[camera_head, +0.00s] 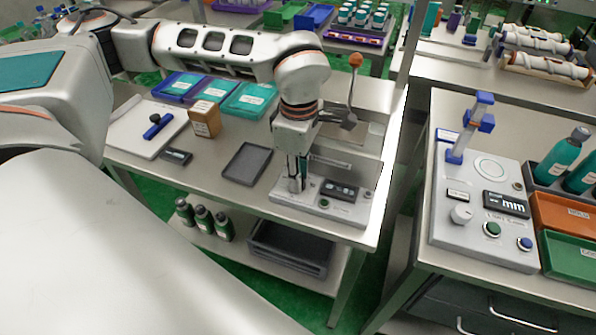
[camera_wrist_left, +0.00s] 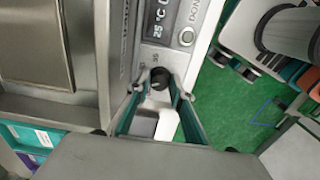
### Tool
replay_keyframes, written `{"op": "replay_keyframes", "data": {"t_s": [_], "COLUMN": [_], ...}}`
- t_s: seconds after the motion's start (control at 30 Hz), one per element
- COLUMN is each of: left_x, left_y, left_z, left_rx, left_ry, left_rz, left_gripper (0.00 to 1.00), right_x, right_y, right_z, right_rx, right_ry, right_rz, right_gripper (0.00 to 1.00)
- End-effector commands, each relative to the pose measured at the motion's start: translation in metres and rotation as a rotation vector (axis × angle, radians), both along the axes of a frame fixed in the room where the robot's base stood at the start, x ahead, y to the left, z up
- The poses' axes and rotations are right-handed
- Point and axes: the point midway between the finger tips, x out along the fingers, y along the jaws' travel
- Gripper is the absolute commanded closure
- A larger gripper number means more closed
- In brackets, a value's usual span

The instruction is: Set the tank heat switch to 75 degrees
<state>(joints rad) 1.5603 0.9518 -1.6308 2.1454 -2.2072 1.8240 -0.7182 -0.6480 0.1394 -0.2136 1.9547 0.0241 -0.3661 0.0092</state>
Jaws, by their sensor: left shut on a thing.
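The tank heat switch, a small dark round knob (camera_wrist_left: 159,78), sits on the grey front panel below the display in the left wrist view. My left gripper (camera_head: 296,184) points down at the left end of the applicator's panel (camera_head: 287,203) in the head view. In the left wrist view its green-lined fingers (camera_wrist_left: 159,88) are shut on the knob from both sides. The panel's dark display (camera_head: 339,190) also shows in the left wrist view (camera_wrist_left: 159,20) and seems to read 25 °C. The knob is hidden by the fingers in the head view. My right gripper is not in view.
A lever with an orange ball (camera_head: 355,60) rises behind the panel. A round button (camera_wrist_left: 187,37) is close beside the display. A dark empty tray (camera_head: 246,163) and a brown box (camera_head: 205,118) stand left of the gripper. A second bench (camera_head: 420,205) stands right, across a gap.

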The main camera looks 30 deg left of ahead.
Motion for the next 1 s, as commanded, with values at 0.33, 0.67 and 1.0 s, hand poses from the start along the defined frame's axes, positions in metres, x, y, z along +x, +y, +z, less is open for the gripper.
{"op": "replay_keyframes", "data": {"t_s": [0.33,0.67,1.0], "left_x": [0.0,0.0,-0.0001], "left_y": [-0.0002,-0.0002,-0.0002], "left_z": [0.0001,0.0,0.0002], "left_rx": [0.0,0.0,0.0], "left_ry": [-0.001,-0.001,-0.001], "left_rz": [-0.052,-0.051,-0.05], "left_gripper": [1.0,0.68,0.62], "right_x": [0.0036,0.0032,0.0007], "right_y": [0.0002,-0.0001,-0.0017], "right_z": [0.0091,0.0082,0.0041], "right_rx": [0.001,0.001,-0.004], "right_ry": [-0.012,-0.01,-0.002], "right_rz": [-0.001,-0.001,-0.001], "right_gripper": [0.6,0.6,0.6]}}
